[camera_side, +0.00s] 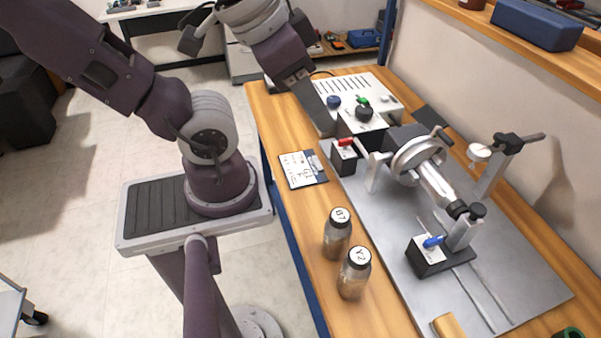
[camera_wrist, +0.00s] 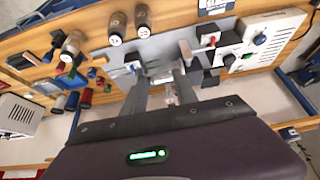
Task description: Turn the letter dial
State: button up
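On the grey plate, a silver wheel (camera_side: 418,160) sits on a horizontal spindle. No letters are readable on any of these, so I cannot tell which is the letter dial. In the wrist view my gripper (camera_wrist: 162,82) has its fingers apart and empty, with the plate's fixture beyond them. In the side view it hangs above the bench, left of the control box.
Capped bottles marked B7 (camera_side: 337,235) and Y2 (camera_side: 354,275) stand in front. A note card (camera_side: 302,169) lies at the bench edge. A shelf (camera_side: 480,22) runs along the wall.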

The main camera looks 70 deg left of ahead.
jog(key=o, duration=0.4)
jog(key=shift+n+g, duration=0.5)
jog(key=shift+g, duration=0.2)
jog(key=w+a, duration=0.1)
jog(key=w, duration=0.2)
jog(key=w+a+r, duration=0.1)
jog(key=w+a, duration=0.1)
jog(key=w, duration=0.1)
jog(key=w+a+r, duration=0.1)
jog(key=w, duration=0.2)
jog(key=shift+w+a+r, duration=0.15)
jog(key=shift+a+r, duration=0.1)
jog(key=shift+a, duration=0.15)
jog(key=shift+o, duration=0.2)
jog(key=n+g, duration=0.2)
jog(key=g, duration=0.2)
send_over(334, 98)
notch_tip(334, 98, down, 20)
jog(key=shift+d+f, duration=0.1)
jog(key=shift+f, duration=0.05)
notch_tip(334, 98, down, 7)
jog(key=shift+r, duration=0.1)
jog(key=shift+f, duration=0.3)
jog(key=shift+c, duration=0.4)
